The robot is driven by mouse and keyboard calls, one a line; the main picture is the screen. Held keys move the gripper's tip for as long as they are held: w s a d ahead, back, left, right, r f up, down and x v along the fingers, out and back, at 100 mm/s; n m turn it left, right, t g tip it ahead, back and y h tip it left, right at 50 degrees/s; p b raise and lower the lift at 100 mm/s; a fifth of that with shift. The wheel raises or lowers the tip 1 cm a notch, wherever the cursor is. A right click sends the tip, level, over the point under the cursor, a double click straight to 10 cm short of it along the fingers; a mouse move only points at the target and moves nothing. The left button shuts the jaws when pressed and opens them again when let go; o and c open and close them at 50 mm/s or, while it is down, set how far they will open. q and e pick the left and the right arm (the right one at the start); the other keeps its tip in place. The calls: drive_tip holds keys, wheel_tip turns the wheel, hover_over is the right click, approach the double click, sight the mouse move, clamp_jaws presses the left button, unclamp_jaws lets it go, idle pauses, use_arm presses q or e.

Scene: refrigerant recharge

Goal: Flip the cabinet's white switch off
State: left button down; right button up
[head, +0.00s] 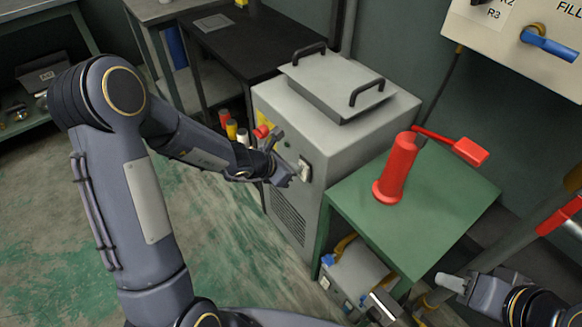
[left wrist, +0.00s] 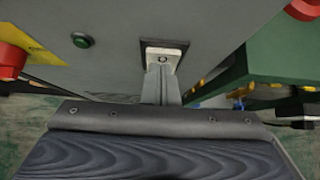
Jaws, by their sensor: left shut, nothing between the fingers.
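The grey cabinet (head: 345,150) stands in the middle of the head view, with its switch panel facing my left arm. Its white switch (head: 304,168) sits in a dark frame on that face; it also shows in the left wrist view (left wrist: 166,52). My left gripper (head: 286,174) is shut and empty, with its fingers pointing at the switch. In the left wrist view the fingertips (left wrist: 160,72) overlap the lower part of the switch; I cannot tell whether they touch it. The switch's position is unclear. My right gripper (head: 452,284) is at the lower right, away from the cabinet, its jaws unclear.
A red emergency knob (head: 262,131) on a yellow plate and a green button (left wrist: 82,40) are left of the switch. A green table (head: 450,195) with a red cylinder (head: 397,168) and a red-handled tool (head: 462,149) adjoins the cabinet on the right. Open floor lies front left.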

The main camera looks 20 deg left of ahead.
use_arm(q)
drive_tip(key=shift+r, duration=0.15)
use_arm(e)
drive_tip(key=shift+r, duration=0.1)
use_arm(q)
drive_tip(key=shift+r+p, duration=0.65)
drive_tip(key=shift+r, duration=0.05)
use_arm(e)
drive_tip(key=shift+r, duration=0.5)
